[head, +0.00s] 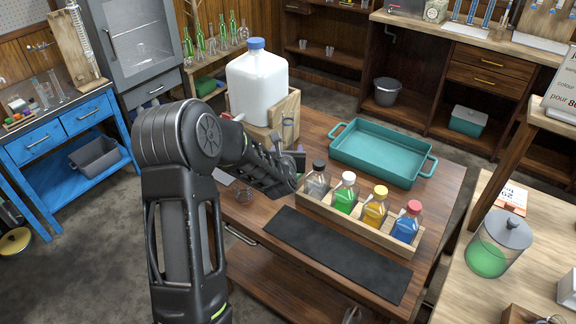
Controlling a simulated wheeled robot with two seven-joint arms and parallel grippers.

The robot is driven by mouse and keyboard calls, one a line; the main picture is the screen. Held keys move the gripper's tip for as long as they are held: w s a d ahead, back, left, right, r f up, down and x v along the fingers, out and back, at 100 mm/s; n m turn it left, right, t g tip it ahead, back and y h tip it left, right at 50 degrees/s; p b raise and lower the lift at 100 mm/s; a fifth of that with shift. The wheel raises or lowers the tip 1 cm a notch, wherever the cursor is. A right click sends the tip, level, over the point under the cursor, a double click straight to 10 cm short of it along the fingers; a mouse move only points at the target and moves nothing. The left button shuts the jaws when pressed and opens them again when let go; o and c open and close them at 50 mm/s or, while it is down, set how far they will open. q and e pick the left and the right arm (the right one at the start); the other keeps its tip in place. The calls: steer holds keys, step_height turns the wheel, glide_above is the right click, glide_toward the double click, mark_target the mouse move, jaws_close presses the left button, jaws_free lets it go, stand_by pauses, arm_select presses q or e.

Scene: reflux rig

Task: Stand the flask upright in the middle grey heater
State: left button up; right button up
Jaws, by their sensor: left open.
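I cannot make out the grey heaters in the head view, and I cannot pick out the task's flask for sure. My left gripper (291,170) is open over the wooden table (330,275), just left of a rack of bottles; my own arm hides part of the table there. My right gripper is not in view.
A wooden rack (371,234) holds stoppered bottles of clear, green, yellow and blue contents. A black mat (335,258) lies in front, bare. Behind are a teal tray (378,155) and a white jug (257,88) in a wooden crate (285,108). A green jar (490,252) stands right.

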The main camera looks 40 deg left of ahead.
mark_target(288, 146)
arm_select(q)
steer(key=p+x, duration=0.1)
steer(key=x, duration=0.2)
steer(key=shift+w+a+p, duration=0.15)
steer(key=shift+w+p, duration=0.1)
steer(key=shift+p, duration=0.05)
steer(key=shift+w+a+f, duration=0.2)
steer(key=shift+w+f, duration=0.05)
steer(key=shift+w, duration=0.1)
steer(key=shift+c, duration=0.2)
jaws_close()
steer(key=shift+r, duration=0.1)
stand_by(0.9)
